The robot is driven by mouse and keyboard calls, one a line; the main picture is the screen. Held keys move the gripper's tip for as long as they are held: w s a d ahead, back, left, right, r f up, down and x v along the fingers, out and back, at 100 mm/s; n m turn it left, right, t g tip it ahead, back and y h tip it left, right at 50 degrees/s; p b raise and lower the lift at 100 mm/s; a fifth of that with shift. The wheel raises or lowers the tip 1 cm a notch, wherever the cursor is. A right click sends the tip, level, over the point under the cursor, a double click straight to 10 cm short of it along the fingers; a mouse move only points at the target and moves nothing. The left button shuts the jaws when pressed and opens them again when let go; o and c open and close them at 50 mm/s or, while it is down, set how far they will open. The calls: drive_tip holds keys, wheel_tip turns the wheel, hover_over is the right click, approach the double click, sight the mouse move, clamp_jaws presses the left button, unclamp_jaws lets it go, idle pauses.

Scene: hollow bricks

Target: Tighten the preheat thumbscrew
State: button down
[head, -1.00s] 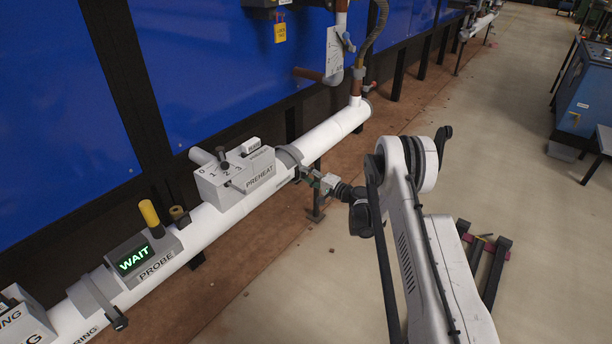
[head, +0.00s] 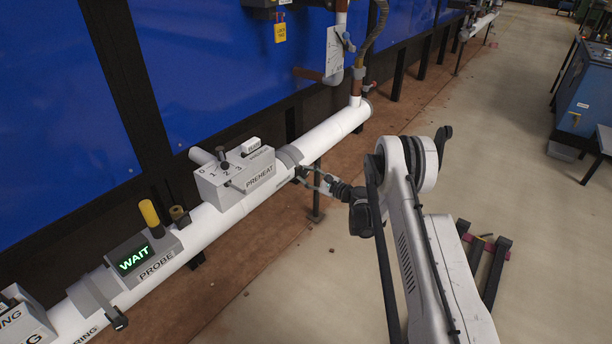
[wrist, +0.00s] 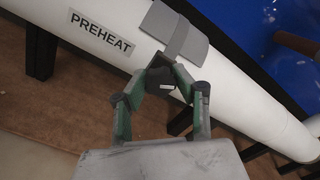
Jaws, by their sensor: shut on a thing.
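The preheat thumbscrew (wrist: 158,78) is a dark knob below the grey clamp collar (wrist: 187,39) on the white pipe. My gripper (wrist: 162,76) has its green-sided fingers closed on both sides of this knob, which partly hides it. In the head view, my gripper (head: 304,175) reaches from the right to the lower side of the pipe, at the collar (head: 289,156). The knob is too small and covered to make out clearly there. The grey PREHEAT box (head: 236,176) sits on the pipe just left of the collar.
The white pipe (head: 325,132) runs diagonally along blue panels (head: 210,70). A PROBE box (head: 145,254) with a lit WAIT display and a yellow-topped post stands lower left. A dark support leg (head: 317,200) is below my gripper. The floor right of the pipe is mostly open.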

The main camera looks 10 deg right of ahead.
drive_tip(key=shift+m, duration=2.2)
drive_tip(key=c, duration=1.3)
unclamp_jaws()
drive_tip(key=shift+s+d, duration=0.1)
drive_tip(key=v, duration=1.1)
drive_tip(key=shift+s+d, duration=0.25)
drive_tip(key=shift+s, duration=0.1)
